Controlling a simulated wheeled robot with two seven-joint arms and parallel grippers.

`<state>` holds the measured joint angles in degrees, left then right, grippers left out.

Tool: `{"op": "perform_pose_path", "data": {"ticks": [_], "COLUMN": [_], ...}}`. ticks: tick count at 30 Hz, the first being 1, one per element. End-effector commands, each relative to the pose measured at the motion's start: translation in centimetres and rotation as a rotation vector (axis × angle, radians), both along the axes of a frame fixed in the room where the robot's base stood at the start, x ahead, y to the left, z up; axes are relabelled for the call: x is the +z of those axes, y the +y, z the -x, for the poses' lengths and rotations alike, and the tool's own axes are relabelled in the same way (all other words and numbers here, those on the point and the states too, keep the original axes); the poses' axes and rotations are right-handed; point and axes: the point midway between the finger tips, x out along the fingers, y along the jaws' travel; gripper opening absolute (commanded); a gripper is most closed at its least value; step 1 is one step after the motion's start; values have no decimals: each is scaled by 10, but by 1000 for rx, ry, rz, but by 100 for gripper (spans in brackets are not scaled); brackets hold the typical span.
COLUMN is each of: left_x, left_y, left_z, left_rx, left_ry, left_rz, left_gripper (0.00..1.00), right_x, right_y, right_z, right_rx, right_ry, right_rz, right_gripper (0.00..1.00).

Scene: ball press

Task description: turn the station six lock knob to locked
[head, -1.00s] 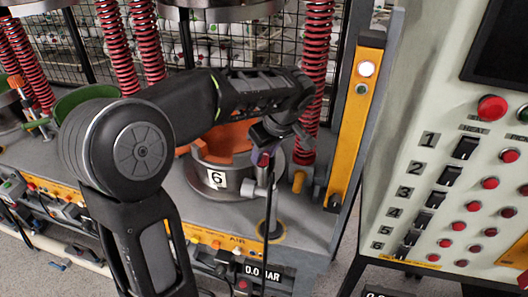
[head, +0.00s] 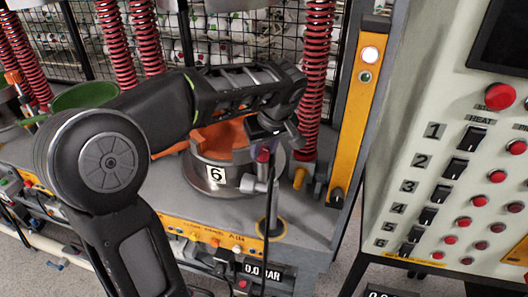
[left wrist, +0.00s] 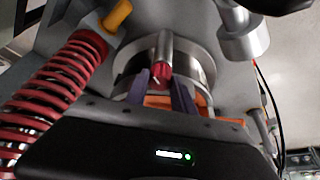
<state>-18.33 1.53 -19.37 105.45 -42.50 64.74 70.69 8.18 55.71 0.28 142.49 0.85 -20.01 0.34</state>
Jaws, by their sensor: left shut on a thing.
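The station six lock knob shows as a small red knob (left wrist: 162,72) on a metal cylinder in the left wrist view. My left gripper (left wrist: 165,84) has its two dark purplish fingers on either side of it, shut on it. In the head view my left gripper (head: 264,148) points down at the right side of the round metal mould (head: 203,185) with the number 6 plate (head: 216,174). There the gripper covers most of the knob, and its turned position cannot be read. My right gripper is not in view.
A red spring (head: 317,90) stands close behind the gripper, and it also shows in the left wrist view (left wrist: 60,90). A yellow panel (head: 358,125) stands right of it. A control cabinet (head: 400,150) with switches and red buttons is further right. A metal post (head: 274,210) stands in front.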

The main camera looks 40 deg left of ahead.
Motion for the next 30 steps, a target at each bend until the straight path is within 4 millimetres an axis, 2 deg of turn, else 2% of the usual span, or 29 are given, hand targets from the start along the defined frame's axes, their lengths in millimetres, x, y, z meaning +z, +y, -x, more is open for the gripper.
{"op": "perform_pose_path", "data": {"ticks": [3, 12, 29, 30], "left_x": [-3, -1, 0, 0], "left_y": [1, 1, 1, 1], "left_z": [1, 1, 2, 2], "left_rx": [-81, -255, -307, -307], "left_ry": [-3, -3, 0, 0], "left_rz": [2, 1, 1, 1], "left_gripper": [0, 0, 0, 32], "right_x": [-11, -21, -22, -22], "right_y": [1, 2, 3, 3], "right_z": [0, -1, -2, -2], "right_rx": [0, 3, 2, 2], "right_ry": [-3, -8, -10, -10], "right_rz": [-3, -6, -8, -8], "right_gripper": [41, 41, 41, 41]}}
